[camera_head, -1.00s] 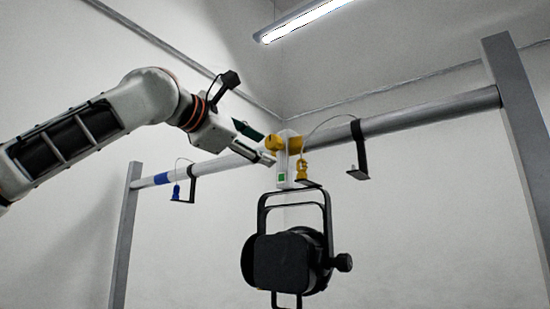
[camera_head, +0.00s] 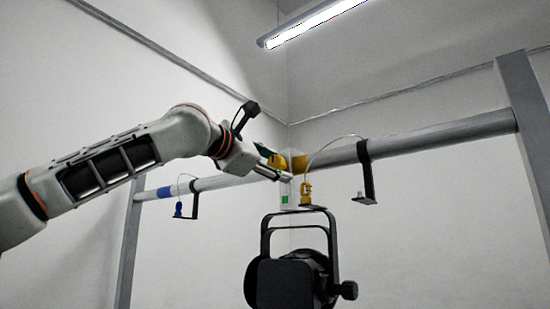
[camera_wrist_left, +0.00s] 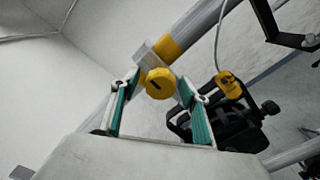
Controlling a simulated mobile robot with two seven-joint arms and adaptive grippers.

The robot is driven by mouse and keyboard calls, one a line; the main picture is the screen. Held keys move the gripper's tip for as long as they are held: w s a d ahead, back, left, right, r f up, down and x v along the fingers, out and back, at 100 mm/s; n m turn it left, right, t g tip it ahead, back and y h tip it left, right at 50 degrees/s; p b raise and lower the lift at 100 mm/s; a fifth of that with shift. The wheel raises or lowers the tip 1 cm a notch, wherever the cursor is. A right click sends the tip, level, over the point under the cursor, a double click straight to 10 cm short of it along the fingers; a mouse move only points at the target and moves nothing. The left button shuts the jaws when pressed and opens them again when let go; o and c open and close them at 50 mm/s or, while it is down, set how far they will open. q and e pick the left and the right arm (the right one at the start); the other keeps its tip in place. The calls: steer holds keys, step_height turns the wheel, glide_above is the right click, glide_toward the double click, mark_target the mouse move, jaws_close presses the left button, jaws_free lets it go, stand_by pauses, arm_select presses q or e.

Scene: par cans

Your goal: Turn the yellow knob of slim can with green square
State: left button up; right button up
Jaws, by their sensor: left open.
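The slim can (camera_head: 284,283) is a black lamp hanging by its yoke from a white clamp on the bar. The clamp carries a green square (camera_head: 285,199). The yellow knob (camera_wrist_left: 159,84) shows in the left wrist view on the pale clamp. My left gripper (camera_wrist_left: 160,88) is open, with a green-padded finger on either side of the knob in that view. I cannot tell whether either finger touches it. In the head view my left gripper (camera_head: 278,166) is at the clamp and hides much of it. My right gripper is not in view.
The horizontal bar (camera_head: 435,138) runs between two grey posts (camera_head: 526,120). A yellow safety hook (camera_head: 307,194) with a cable hangs beside the clamp. A black bracket (camera_head: 367,170) is to the right. A blue hook (camera_head: 178,209) and another bracket are to the left.

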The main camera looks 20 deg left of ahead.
arm_select(q)
steer(key=shift+w, duration=0.1)
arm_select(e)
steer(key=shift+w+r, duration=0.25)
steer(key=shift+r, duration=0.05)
arm_select(q)
steer(key=c, duration=1.1)
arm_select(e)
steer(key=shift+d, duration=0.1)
arm_select(q)
steer(key=shift+m, duration=0.3)
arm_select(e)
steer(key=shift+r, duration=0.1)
